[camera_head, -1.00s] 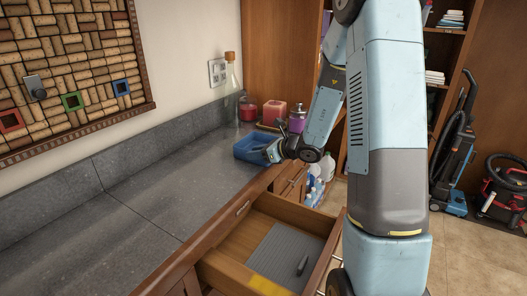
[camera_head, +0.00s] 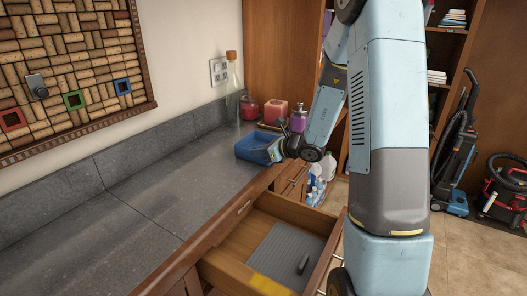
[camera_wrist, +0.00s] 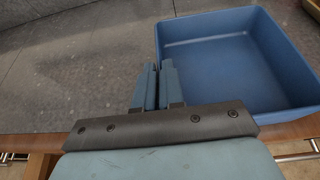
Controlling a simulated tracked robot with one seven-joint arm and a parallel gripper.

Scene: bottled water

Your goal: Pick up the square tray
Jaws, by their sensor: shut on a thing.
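The square tray is blue, open-topped and empty, and shows at the far end of the counter in the head view (camera_head: 252,151). In the wrist view the tray (camera_wrist: 212,65) fills the upper right. My gripper (camera_wrist: 158,72) is at the tray's left wall in that view, its two fingers close together and shut on the wall. In the head view my gripper (camera_head: 275,150) is at the tray's right side, near the counter's front edge. The tray's underside is hidden, so I cannot tell whether it touches the counter.
The grey counter (camera_head: 150,200) is clear in front of the tray. Behind it stand a glass bottle (camera_head: 233,90), a red jar (camera_head: 249,108), a pink block (camera_head: 275,112) and a purple container (camera_head: 298,118). An open drawer (camera_head: 285,250) juts out below the counter.

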